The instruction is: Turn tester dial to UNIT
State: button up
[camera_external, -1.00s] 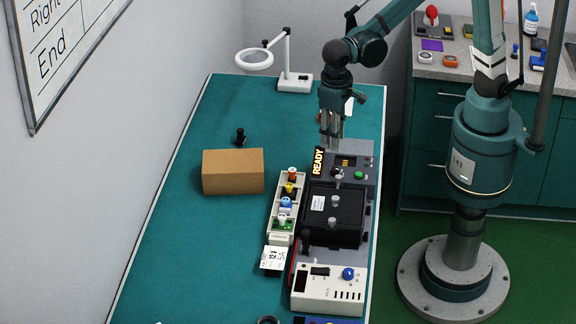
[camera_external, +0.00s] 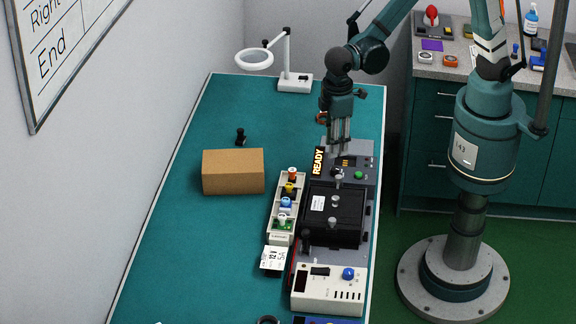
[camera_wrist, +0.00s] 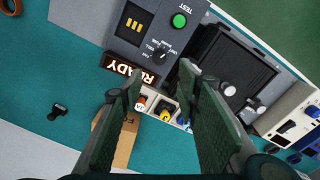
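The tester (camera_wrist: 137,22) is a dark grey panel; it also shows in the external view (camera_external: 353,172). Its black dial (camera_wrist: 158,57) sits between small white position labels, in line with the gap between my fingers. I cannot tell clearly which label its pointer faces. A green TEST button (camera_wrist: 179,20) and a yellow-barred display (camera_wrist: 133,24) are beside it. My gripper (camera_wrist: 158,90) is open and empty, with both finger pads apart. In the external view my gripper (camera_external: 339,150) points down just above the tester's back part; the dial is hard to make out there.
A READY sign (camera_wrist: 129,67) stands at the tester's edge. A black lidded fixture (camera_external: 335,222) with metal knobs, a tray of coloured parts (camera_external: 283,238) and a white instrument (camera_external: 327,291) lie in front. A cardboard box (camera_external: 233,172) is at left. The left mat is mostly clear.

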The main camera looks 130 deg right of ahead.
aim_at(335, 168)
jog(key=n+p, duration=0.2)
jog(key=n, duration=0.1)
jog(key=f+n+p, duration=0.1)
jog(key=n+p, duration=0.1)
jog(key=n, duration=0.1)
jog(key=s+n+p, duration=0.1)
jog(key=n+p, duration=0.1)
jog(key=shift+s+a+f+n, duration=0.1)
jog(key=shift+f+n, duration=0.15)
jog(key=shift+n, duration=0.15)
jog(key=shift+f, duration=0.15)
jog(key=shift+f, duration=3.75)
jog(key=c, duration=0.9)
